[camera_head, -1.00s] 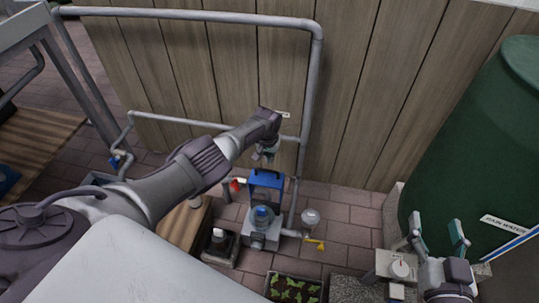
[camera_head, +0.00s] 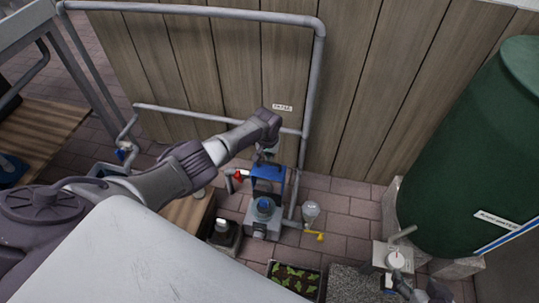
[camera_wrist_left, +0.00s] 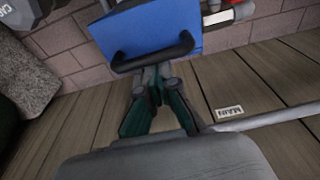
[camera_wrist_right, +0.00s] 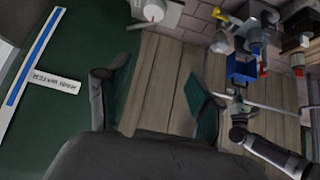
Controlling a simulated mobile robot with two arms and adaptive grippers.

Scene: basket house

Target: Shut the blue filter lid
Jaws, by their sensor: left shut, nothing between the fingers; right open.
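The blue filter lid (camera_head: 268,172) stands raised above the grey filter housing (camera_head: 262,228), which has a round blue cap (camera_head: 264,207) on it. The lid fills the top of the left wrist view (camera_wrist_left: 160,28), with a black handle (camera_wrist_left: 152,52) along its edge. My left gripper (camera_wrist_left: 150,78) is shut and empty, its fingertips close against the lid's edge at the handle; whether they touch is unclear. In the head view the left gripper (camera_head: 267,155) is behind the lid. My right gripper (camera_wrist_right: 158,75) is open and empty, away to the right by the rain barrel.
A green rain barrel (camera_head: 470,150) stands at the right. A grey pipe frame (camera_head: 316,90) runs along the wooden wall behind the filter.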

